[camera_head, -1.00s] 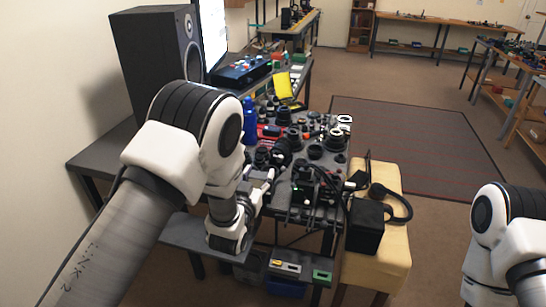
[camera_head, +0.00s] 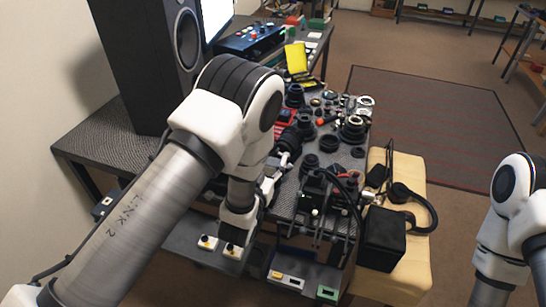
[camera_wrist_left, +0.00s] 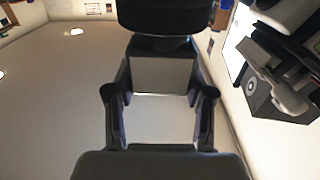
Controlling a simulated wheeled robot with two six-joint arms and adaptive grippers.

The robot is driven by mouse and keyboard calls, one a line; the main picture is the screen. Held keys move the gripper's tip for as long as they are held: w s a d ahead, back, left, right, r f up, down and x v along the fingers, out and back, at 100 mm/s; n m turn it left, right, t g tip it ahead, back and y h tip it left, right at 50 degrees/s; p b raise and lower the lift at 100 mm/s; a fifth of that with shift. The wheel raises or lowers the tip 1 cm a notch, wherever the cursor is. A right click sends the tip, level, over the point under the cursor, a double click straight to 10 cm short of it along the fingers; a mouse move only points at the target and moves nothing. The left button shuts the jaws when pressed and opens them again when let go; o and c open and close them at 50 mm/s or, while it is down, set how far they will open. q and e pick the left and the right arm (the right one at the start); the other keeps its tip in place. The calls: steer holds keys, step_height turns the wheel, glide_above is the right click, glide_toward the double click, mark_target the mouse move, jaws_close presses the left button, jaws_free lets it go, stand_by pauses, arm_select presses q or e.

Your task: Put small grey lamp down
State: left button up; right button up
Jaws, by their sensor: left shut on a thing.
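My left gripper (camera_head: 271,183) is low over the near left edge of the dark, cluttered table (camera_head: 284,205), partly hidden by my own forearm. In the left wrist view the two fingers of the left gripper (camera_wrist_left: 159,98) stand on either side of a plain grey thing (camera_wrist_left: 162,75), which I take to be the small grey lamp. A black part shows beyond it. The head view does not show the lamp clearly. My right arm is at the right edge, with its gripper out of view.
Black lens parts (camera_head: 329,143) crowd the table. A black stand with cables (camera_head: 322,192) is right of the left gripper. A yellow bench (camera_head: 410,265) holds a black box (camera_head: 384,240) and headphones (camera_head: 410,195). A large speaker (camera_head: 140,60) stands at the back left.

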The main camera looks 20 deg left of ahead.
arm_select(q)
steer(key=shift+w+f, duration=0.1)
steer(key=shift+w, duration=0.2)
steer(key=shift+s, duration=0.35)
steer(key=shift+f+b, duration=0.2)
steer(key=shift+b, duration=0.1)
steer(key=o, duration=1.2)
steer(key=shift+w, duration=0.1)
steer(key=shift+o, duration=0.6)
steer(key=shift+w+f, duration=0.1)
